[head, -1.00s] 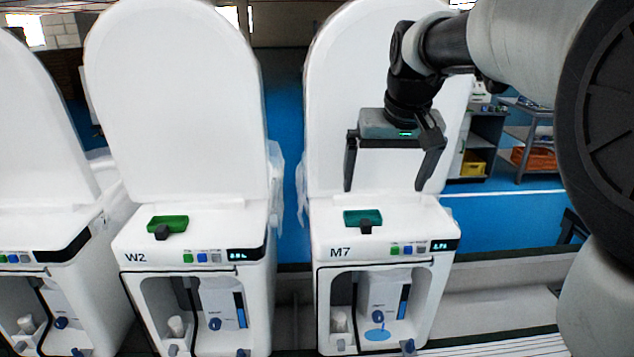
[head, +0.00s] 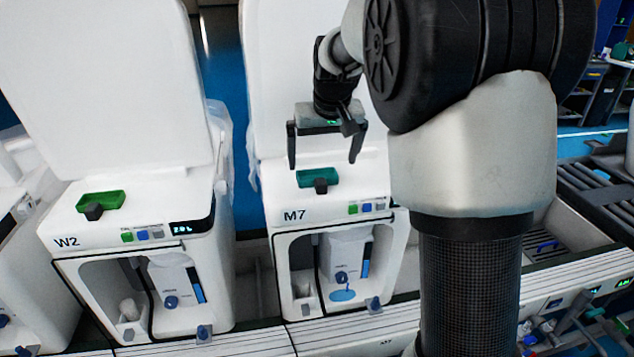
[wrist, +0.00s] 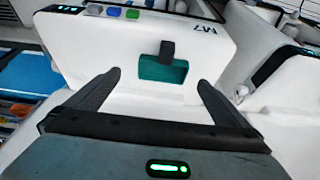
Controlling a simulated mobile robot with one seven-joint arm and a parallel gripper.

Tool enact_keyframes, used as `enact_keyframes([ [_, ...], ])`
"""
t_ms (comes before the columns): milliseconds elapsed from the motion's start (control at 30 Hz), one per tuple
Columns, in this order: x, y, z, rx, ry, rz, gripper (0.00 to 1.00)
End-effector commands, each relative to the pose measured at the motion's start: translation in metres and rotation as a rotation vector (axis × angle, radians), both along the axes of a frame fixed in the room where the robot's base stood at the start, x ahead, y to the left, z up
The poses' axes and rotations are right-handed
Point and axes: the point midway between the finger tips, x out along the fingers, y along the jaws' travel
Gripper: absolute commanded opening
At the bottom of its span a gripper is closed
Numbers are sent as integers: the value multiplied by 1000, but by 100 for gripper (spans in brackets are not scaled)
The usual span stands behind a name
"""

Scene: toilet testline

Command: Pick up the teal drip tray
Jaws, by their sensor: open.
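The teal drip tray (head: 319,178) lies on top of the white M7 unit, with a small dark block at its front edge. My gripper (head: 323,165) is open and empty above the M7 unit, just above and behind the tray in the head view. The fingers are not touching the tray.
A green tray (head: 101,202) sits on the W2 unit (head: 150,235) to the left. The M7 unit's raised white lid (head: 275,80) stands behind my gripper. Buttons and a display (head: 366,208) are on M7's front edge. A blue puddle (head: 342,295) lies in its bay.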

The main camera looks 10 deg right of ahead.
Motion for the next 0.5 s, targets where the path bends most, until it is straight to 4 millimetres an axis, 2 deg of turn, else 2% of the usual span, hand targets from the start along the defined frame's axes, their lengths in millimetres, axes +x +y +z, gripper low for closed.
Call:
enact_keyframes([
  [267, 6, 2, -16, 0, 1, 1, 100],
  [500, 18, 7, -49, 0, 2, -1, 100],
])
